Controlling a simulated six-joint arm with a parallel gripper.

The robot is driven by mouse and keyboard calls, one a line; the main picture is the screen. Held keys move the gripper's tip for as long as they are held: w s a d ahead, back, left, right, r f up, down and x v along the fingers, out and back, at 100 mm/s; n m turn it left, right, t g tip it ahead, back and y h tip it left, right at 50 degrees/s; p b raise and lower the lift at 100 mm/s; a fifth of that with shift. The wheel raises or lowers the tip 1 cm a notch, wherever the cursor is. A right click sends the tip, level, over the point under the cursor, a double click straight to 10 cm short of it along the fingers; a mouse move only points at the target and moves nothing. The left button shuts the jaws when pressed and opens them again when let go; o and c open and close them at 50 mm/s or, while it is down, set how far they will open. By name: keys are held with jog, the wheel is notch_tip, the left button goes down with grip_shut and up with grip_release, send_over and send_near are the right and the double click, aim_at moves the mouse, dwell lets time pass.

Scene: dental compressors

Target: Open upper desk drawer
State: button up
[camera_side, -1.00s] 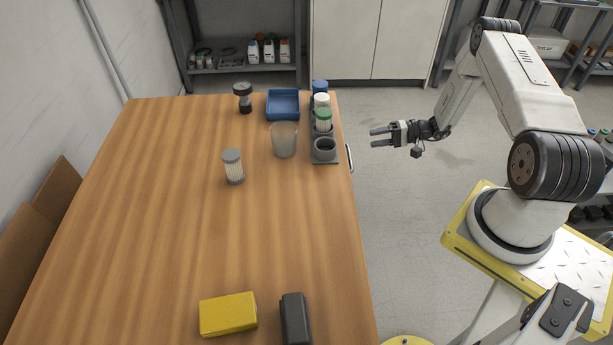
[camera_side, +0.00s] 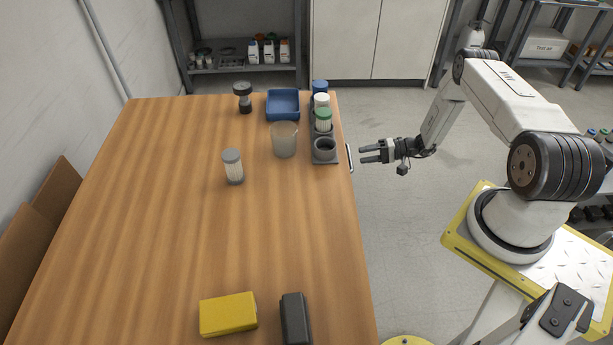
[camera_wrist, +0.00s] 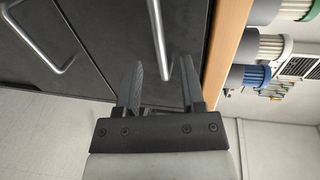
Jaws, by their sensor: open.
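The desk's upper drawer (camera_wrist: 115,30) is a dark grey front beside the wooden top edge in the wrist view. It looks closed. Its metal bar handle (camera_wrist: 156,35) lies in line with the gap between my fingers. In the side view the handle (camera_side: 349,158) sticks out from the desk's right edge. My gripper (camera_side: 361,155) is open and empty, just right of the handle, with its fingers pointing at it. In the wrist view my gripper (camera_wrist: 161,64) has one finger on each side of the handle's line. I cannot tell whether the fingertips reach around it.
A lower drawer handle (camera_wrist: 45,45) is at the wrist view's upper left. A grey rack (camera_side: 325,157) with capped bottles stands on the desk near the handle, beside a cup (camera_side: 284,140) and blue tray (camera_side: 283,104). The floor around my gripper is clear.

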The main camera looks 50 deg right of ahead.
aim_at(350, 156)
jog(key=shift+x, duration=2.65)
grip_shut()
